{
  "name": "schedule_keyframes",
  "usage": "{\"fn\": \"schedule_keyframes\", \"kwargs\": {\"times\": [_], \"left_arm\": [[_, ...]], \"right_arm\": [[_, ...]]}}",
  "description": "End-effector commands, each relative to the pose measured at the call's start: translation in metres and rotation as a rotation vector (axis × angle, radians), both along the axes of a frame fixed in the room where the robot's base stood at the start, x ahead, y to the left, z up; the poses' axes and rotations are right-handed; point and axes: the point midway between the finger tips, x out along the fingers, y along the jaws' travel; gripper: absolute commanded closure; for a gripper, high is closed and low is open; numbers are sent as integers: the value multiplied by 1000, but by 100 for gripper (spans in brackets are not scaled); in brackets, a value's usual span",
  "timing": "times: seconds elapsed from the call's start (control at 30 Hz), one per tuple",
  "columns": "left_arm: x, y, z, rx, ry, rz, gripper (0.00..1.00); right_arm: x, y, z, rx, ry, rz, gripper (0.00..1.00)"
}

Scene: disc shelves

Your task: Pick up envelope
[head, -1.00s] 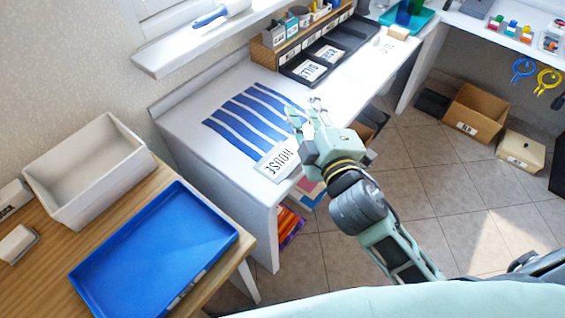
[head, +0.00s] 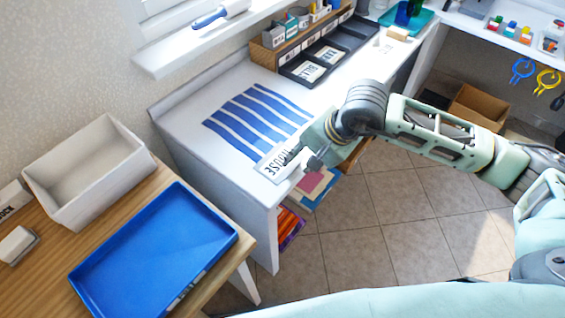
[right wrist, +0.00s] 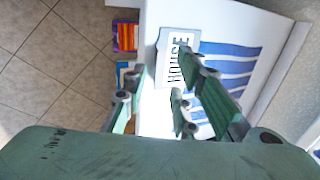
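A white card marked HOUSE (head: 270,171) lies at the front edge of the white table, by blue stripes; I cannot tell whether it is an envelope or a label. It also shows in the right wrist view (right wrist: 176,45). White lettered pieces (head: 308,71) lie in the black tray (head: 353,40); they could be envelopes or labels. My right gripper (head: 308,157) is at the card's right end in the head view, partly hidden by my wrist. My left gripper is not in view.
The blue stripes (head: 250,120) cover the table's middle. A wooden desk at left holds a blue tray (head: 155,250) and an empty white bin (head: 90,170). Coloured items sit on a shelf below the white table. A cardboard box (head: 478,105) stands on the floor. Open floor lies in front.

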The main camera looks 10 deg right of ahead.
Motion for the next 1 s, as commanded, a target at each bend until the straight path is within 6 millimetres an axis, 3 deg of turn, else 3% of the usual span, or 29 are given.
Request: {"fn": "schedule_keyframes", "kwargs": {"times": [0.1, 0.6, 0.9, 1.0], "left_arm": [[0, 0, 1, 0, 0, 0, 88], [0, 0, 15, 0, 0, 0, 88], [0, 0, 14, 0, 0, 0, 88], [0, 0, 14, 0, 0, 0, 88]], "right_arm": [[5, -6, -8, -31, -4, -2, 74], [25, 9, -67, -25, -2, -2, 74], [27, 10, -72, -26, -5, -2, 74], [27, 10, -72, -25, -4, -2, 82]]}}
